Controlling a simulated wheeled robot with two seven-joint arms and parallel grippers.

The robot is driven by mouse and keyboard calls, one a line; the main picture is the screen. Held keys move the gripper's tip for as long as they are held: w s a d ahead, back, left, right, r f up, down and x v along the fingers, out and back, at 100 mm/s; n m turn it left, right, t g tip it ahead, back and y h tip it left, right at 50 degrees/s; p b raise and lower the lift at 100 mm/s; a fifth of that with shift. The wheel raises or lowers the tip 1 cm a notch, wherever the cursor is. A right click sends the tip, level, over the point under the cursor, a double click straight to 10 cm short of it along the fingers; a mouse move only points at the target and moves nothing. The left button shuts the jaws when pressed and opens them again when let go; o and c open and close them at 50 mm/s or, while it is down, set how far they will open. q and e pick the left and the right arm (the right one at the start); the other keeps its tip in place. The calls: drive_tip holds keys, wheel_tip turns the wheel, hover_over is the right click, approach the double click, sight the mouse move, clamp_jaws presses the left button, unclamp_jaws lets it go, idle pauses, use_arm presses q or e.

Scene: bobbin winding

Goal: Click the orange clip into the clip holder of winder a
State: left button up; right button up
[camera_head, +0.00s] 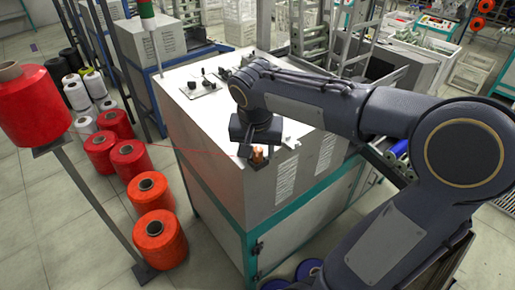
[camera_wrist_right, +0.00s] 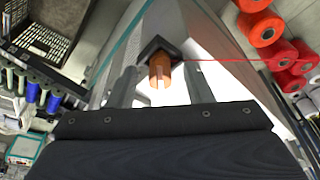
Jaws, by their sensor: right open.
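The orange clip (camera_wrist_right: 160,72) shows in the right wrist view as a short orange cylinder against a dark angular holder (camera_wrist_right: 170,46). I cannot tell whether it is fully seated there. My right gripper (camera_wrist_right: 161,88) is open, with one grey finger on each side of the clip and gaps between. In the head view, the clip (camera_head: 257,156) is a small orange spot at the front corner of the white winder (camera_head: 215,140), just below my right gripper (camera_head: 259,147). The gripper hides most of the holder there. My left gripper is not in view.
A red thread (camera_head: 195,148) runs from the left to the clip area. A large red spool (camera_head: 33,105) stands on a post at left. Several red and orange spools (camera_head: 160,238) stand on the floor beside the winder. Switches (camera_head: 203,84) sit on its top.

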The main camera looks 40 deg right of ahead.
drive_tip(key=v, duration=0.8)
drive_tip(key=s+a+f+n+t+y, duration=0.3)
drive_tip(key=s+a+f+n+y, duration=0.2)
drive_tip(key=s+a+f, duration=0.5)
drive_tip(key=s+f+n, duration=0.2)
drive_tip(key=s, duration=0.1)
drive_tip(key=shift+s+f+t+y, duration=0.3)
drive_tip(key=shift+f+y, duration=0.1)
drive_tip(key=shift+a, duration=0.1)
idle(1.1)
